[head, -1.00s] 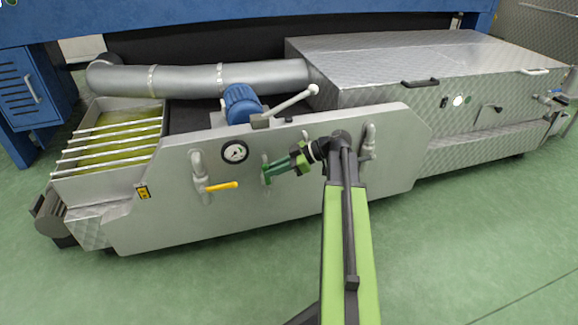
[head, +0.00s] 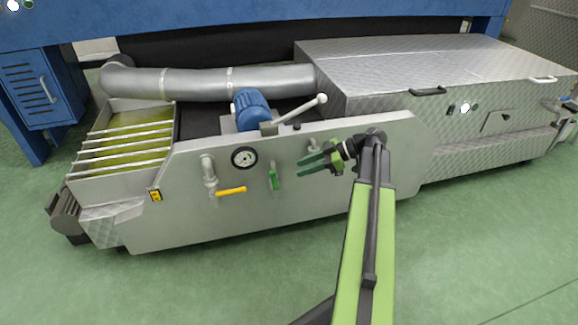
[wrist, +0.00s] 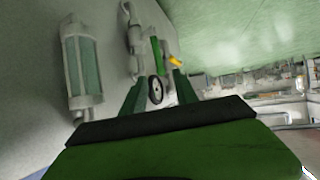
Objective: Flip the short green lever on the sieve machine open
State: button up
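The short green lever (head: 274,180) is on the front panel of the sieve machine (head: 190,225), right of the gauge. It points about straight down along the panel. In the wrist view the green lever (wrist: 155,52) shows beyond my fingertips, beside a grey pipe fitting. My gripper (head: 300,167) is to the right of the lever, its fingers pointing left. The fingers are spread with nothing between them, and a gap separates them from the lever.
A yellow lever (head: 231,191) sticks out left of the green one, below the round gauge (head: 244,157). A long grey lever (head: 300,109) and blue motor (head: 251,110) are above. A cylindrical sight glass (wrist: 83,65) is close in the wrist view. Green floor is clear in front.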

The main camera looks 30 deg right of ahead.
jog(key=p+v, duration=0.2)
jog(key=v, duration=0.6)
jog(key=shift+p, duration=0.4)
jog(key=shift+s, duration=0.1)
